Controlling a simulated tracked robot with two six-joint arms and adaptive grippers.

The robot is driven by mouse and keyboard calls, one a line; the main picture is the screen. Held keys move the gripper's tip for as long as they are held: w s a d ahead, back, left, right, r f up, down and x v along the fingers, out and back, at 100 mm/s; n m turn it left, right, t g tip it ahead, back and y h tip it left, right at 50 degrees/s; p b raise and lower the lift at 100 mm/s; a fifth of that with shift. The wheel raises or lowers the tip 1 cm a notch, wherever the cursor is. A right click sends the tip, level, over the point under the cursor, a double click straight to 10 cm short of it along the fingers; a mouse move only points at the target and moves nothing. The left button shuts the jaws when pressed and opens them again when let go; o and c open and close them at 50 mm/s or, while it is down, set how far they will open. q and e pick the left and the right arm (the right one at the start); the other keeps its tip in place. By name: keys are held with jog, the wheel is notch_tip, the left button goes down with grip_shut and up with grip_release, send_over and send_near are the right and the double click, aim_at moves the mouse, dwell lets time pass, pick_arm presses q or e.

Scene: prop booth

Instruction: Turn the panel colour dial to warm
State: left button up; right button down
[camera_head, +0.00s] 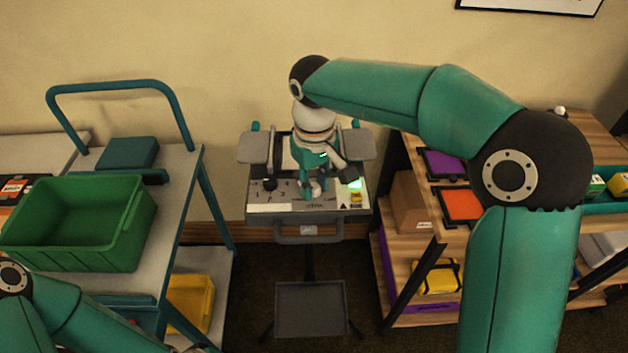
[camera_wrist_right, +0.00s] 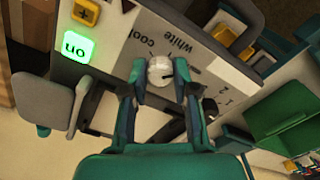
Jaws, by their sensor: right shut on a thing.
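The word "warm" is not visible to me. My right gripper (camera_wrist_right: 160,78) is shut on the dial, one fingertip on each side.
A lit green "on" button (camera_wrist_right: 77,47) and a yellow button (camera_wrist_right: 85,11) sit beside the dial. A black knob (camera_head: 269,184) is at the panel's left. A trolley with a green crate (camera_head: 125,250) stands left; a wooden shelf unit (camera_head: 422,215) stands right.

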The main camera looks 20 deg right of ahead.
aim_at(314, 186)
jog(key=shift+r+m, duration=0.1)
jog(key=shift+m, duration=1.2)
jog(key=shift+w, duration=0.1)
jog(key=c, duration=0.9)
grip_release()
notch_tip(314, 186, up, 12)
jog(key=shift+f, duration=0.1)
